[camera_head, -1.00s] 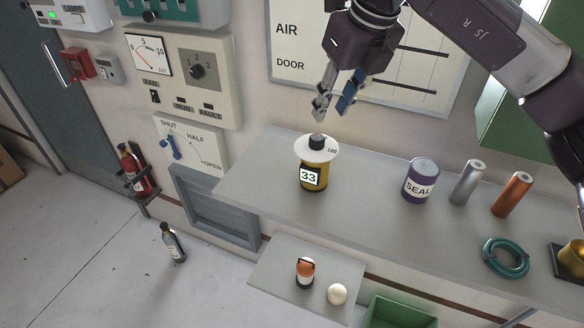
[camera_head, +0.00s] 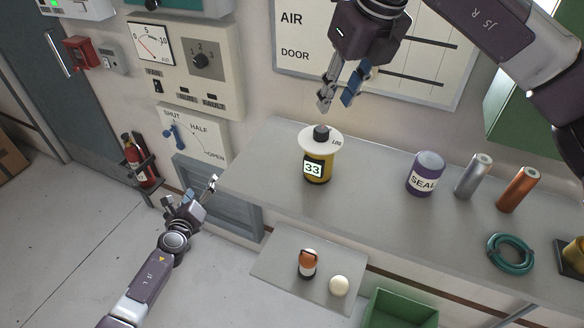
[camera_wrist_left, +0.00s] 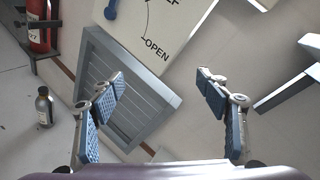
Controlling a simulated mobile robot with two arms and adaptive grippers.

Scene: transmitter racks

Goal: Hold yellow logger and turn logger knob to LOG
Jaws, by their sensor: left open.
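The yellow logger (camera_head: 316,170) stands upright near the left end of the grey shelf, its display reading 33. On top is a white disc with a dark knob (camera_head: 321,133) and a LOG mark at the disc's right side. My right gripper (camera_head: 336,102) points down just above the knob, its fingers apart and empty, not touching it. My left gripper (camera_head: 190,190) is left of the shelf end, apart from the logger. It is open and empty, and the left wrist view shows its spread fingers (camera_wrist_left: 162,90). I cannot make out the logger in that view.
The shelf (camera_head: 265,165) also holds a purple SEAL can (camera_head: 425,174), two cylinders and a teal coil (camera_head: 510,254). A lower shelf (camera_head: 275,265) holds an orange-topped item and a white ball (camera_head: 339,286). A fire extinguisher (camera_head: 138,160) is on the wall behind my left gripper.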

